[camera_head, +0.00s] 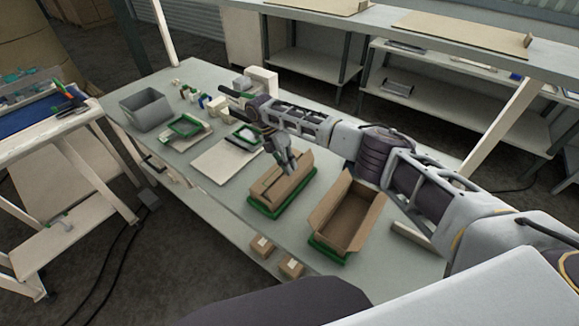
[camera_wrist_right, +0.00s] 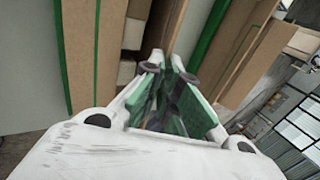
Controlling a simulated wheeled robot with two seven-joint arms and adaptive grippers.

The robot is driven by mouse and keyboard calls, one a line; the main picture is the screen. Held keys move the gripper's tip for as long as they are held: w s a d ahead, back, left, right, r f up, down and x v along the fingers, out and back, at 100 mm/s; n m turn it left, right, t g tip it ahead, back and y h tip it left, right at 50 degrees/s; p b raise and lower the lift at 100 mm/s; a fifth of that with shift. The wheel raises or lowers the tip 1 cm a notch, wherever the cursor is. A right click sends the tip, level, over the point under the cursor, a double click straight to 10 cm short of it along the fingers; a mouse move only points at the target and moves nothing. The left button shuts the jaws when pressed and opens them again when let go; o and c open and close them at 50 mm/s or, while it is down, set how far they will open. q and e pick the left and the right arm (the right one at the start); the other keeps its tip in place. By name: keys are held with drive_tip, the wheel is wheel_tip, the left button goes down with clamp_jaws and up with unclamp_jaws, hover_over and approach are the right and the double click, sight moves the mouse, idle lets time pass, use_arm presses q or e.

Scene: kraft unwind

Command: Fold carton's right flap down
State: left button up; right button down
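A brown cardboard carton (camera_head: 283,196) sits on a green-edged base near the middle of the bench in the head view. A flap (camera_head: 305,162) on its right far side stands raised. My right gripper (camera_head: 289,162) points down just over the carton's top, beside that flap; I cannot tell whether it touches. In the right wrist view the gripper's fingertips (camera_wrist_right: 171,72) are apart, with nothing clearly held between them. Cardboard panels (camera_wrist_right: 250,62) rise on both sides there, with green edges. My left gripper is not in view.
A second open carton (camera_head: 335,231) stands to the right on another green base. A white board (camera_head: 212,163), green frames (camera_head: 187,125) and a grey bin (camera_head: 147,110) lie to the left.

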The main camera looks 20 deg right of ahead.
drive_tip(key=shift+w+a+f+g+h, duration=0.2)
drive_tip(key=shift+w+g+h, duration=0.05)
drive_tip(key=shift+g+h, duration=0.15)
idle(0.8)
drive_tip(key=c, duration=1.7)
unclamp_jaws()
drive_tip(key=shift+s+d+r+t+y, duration=0.2)
drive_tip(key=shift+s+t+y, duration=0.05)
drive_tip(key=shift+t+y, duration=0.15)
